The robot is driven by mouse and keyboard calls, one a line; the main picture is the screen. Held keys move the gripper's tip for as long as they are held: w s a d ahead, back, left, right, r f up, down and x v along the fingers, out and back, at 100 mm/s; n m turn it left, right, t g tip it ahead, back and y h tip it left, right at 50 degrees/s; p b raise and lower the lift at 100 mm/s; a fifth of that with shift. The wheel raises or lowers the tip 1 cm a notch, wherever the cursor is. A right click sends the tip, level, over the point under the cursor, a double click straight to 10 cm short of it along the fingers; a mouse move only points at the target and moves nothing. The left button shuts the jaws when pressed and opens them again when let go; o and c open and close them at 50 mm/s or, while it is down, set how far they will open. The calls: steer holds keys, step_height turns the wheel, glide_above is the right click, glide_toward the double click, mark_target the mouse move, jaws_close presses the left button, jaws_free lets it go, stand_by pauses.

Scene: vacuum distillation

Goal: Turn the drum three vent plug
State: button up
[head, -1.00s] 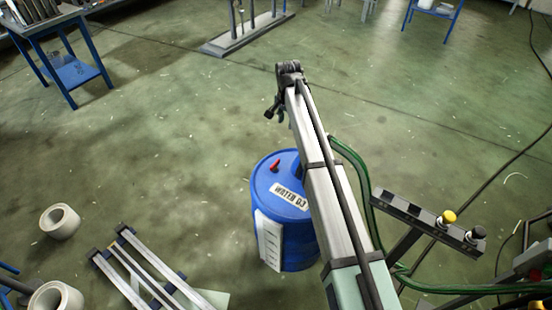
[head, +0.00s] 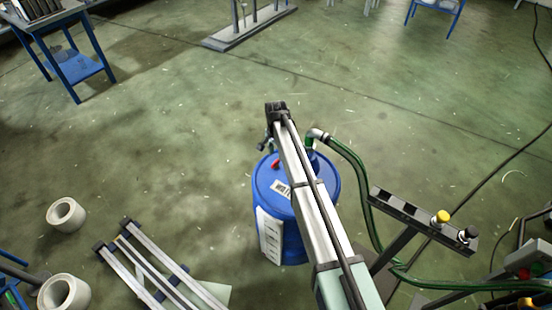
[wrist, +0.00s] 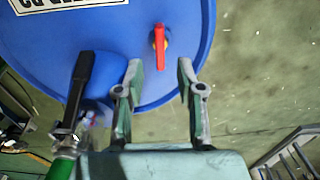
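The blue drum (head: 328,178) stands on the floor, with a white label (head: 281,189) on its lid. It fills the upper left of the wrist view (wrist: 205,25). The red handle lies just beyond the fingertips, roughly in line with the gap, and nothing is between the fingers. In the head view, my arm hides part of the drum.
A black lever (wrist: 80,82) and a green hose (head: 349,165) with a metal fitting are close beside my gripper. A dark rail with yellow and black knobs (head: 442,216) stands right of the drum. Pale rings (head: 66,213) and metal bars lie left.

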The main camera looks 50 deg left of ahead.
mark_target(276, 161)
steer(key=shift+f+p, duration=0.4)
steer(key=shift+f, duration=2.25)
steer(key=shift+c, duration=0.3)
jaws_close()
